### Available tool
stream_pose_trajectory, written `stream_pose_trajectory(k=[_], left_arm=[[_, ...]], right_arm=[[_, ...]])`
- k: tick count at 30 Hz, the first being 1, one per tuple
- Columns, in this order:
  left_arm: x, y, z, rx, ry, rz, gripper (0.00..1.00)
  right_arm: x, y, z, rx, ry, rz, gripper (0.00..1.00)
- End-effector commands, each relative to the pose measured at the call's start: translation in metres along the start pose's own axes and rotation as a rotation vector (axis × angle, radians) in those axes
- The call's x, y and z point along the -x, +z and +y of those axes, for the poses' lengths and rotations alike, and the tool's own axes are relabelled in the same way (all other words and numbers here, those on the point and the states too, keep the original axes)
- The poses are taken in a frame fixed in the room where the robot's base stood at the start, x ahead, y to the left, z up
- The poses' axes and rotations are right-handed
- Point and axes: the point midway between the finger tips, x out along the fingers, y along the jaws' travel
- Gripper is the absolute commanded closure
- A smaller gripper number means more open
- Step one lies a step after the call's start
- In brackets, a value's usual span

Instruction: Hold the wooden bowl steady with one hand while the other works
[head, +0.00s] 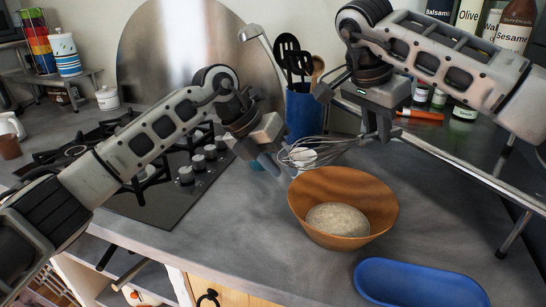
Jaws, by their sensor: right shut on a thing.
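The wooden bowl (345,182) stands upright on the grey counter, with a pale round lump of dough (338,219) inside. My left gripper (277,170) is just left of the bowl, fingers angled down toward its left rim. The gap between its fingers is not clear, and I cannot tell if they touch the rim. My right gripper (382,134) is above and behind the bowl, shut on the handle of a wire whisk (312,153). The whisk lies roughly level, its wires pointing left, behind the bowl's far rim.
A blue oval tray (418,283) lies at the front right. A blue utensil holder (305,116) stands behind the whisk. The black hob (165,187) with knobs is at left. Bottles and jars (470,15) line the back right. Counter in front of the bowl is free.

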Motion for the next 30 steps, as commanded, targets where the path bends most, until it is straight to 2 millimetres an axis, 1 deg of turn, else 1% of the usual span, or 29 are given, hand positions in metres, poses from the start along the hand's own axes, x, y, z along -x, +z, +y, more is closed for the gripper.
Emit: stream_pose_trajectory(k=[1, 9, 15, 20, 28, 29, 30], left_arm=[[-0.011, -0.002, -0.001, 0.001, -0.003, 0.005, 0.71], [-0.063, -0.001, -0.001, 0.002, -0.005, 0.003, 0.71], [-0.088, 0.0, -0.001, 0.001, -0.005, 0.001, 0.71], [-0.096, 0.0, -0.001, 0.0, -0.004, -0.001, 0.71], [-0.097, 0.0, -0.001, 0.0, -0.004, -0.002, 0.71], [-0.097, 0.0, -0.001, 0.0, -0.004, -0.002, 0.77], [-0.097, 0.0, -0.001, 0.0, -0.004, -0.001, 0.88]], right_arm=[[0.0, 0.0, 0.0, 0.0, 0.0, 0.0, 1.0], [0.0, 0.0, 0.0, 0.0, 0.0, 0.0, 1.0], [0.0, 0.0, 0.0, 0.0, 0.0, 0.0, 1.0], [0.0, 0.0, 0.0, 0.0, 0.0, 0.0, 1.0], [0.0, 0.0, 0.0, 0.0, 0.0, 0.0, 1.0], [0.0, 0.0, 0.0, 0.0, 0.0, 0.0, 1.0], [0.0, 0.0, 0.0, 0.0, 0.0, 0.0, 1.0]])
